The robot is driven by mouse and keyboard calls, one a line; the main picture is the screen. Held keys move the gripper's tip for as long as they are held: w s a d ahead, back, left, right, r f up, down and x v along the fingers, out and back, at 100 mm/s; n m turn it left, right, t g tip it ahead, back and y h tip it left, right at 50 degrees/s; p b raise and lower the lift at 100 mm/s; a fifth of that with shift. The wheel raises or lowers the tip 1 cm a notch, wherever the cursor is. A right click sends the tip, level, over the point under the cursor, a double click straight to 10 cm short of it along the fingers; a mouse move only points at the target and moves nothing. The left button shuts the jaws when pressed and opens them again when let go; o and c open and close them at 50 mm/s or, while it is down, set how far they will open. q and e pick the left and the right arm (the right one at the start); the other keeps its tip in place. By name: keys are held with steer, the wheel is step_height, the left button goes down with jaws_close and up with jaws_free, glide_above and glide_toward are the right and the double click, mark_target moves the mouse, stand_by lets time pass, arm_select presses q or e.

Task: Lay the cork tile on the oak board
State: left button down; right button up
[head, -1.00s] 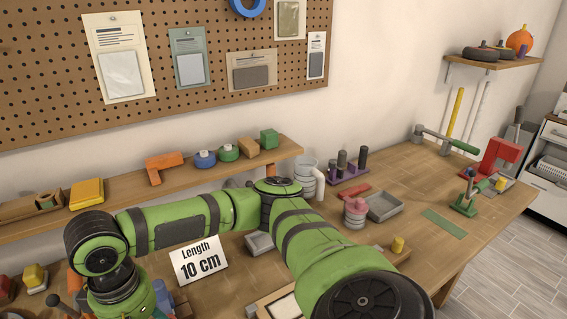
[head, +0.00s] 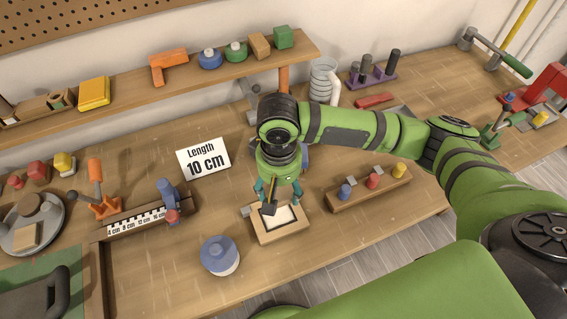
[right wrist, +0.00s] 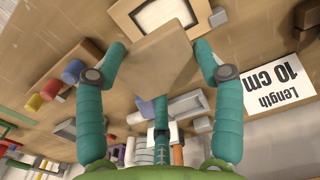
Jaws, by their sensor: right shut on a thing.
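The cork tile (right wrist: 157,58) is a flat tan square between the two teal fingers of my right gripper (right wrist: 160,68) in the right wrist view. In the head view my right gripper (head: 278,190) points down, with the tile hard to make out. Beneath it is a light wooden board (head: 262,234) with a white, dark-outlined square, which I take as the oak board. It also shows at the top of the right wrist view (right wrist: 124,22). The tile appears apart from the board, above it. My left gripper is out of view.
A blue-lidded jar (head: 220,256) stands left of the board. A peg block (head: 368,188) is to the right. A "Length 10 cm" sign (head: 203,158) stands behind left, and a ruler fixture (head: 137,220) is further left. The table's front edge is close to the board.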

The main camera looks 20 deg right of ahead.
steer(key=shift+s+a+r, duration=0.2)
steer(key=shift+s+a, duration=0.05)
steer(key=shift+a, duration=0.1)
steer(key=shift+a+f+p, duration=0.15)
steer(key=shift+a+p, duration=0.05)
steer(key=shift+p, duration=0.1)
steer(key=shift+a+f, duration=0.15)
steer(key=shift+r+p, duration=0.2)
steer(key=shift+p, duration=0.35)
steer(key=b, duration=0.2)
glide_above(276, 216)
step_height(276, 216, down, 7)
steer(key=shift+w+r, duration=0.1)
steer(key=shift+f+b, duration=0.3)
steer(key=shift+f, duration=0.4)
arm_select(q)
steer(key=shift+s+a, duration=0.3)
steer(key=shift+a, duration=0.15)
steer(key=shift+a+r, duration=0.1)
arm_select(e)
steer(key=shift+f, duration=0.6)
steer(key=o, duration=1.1)
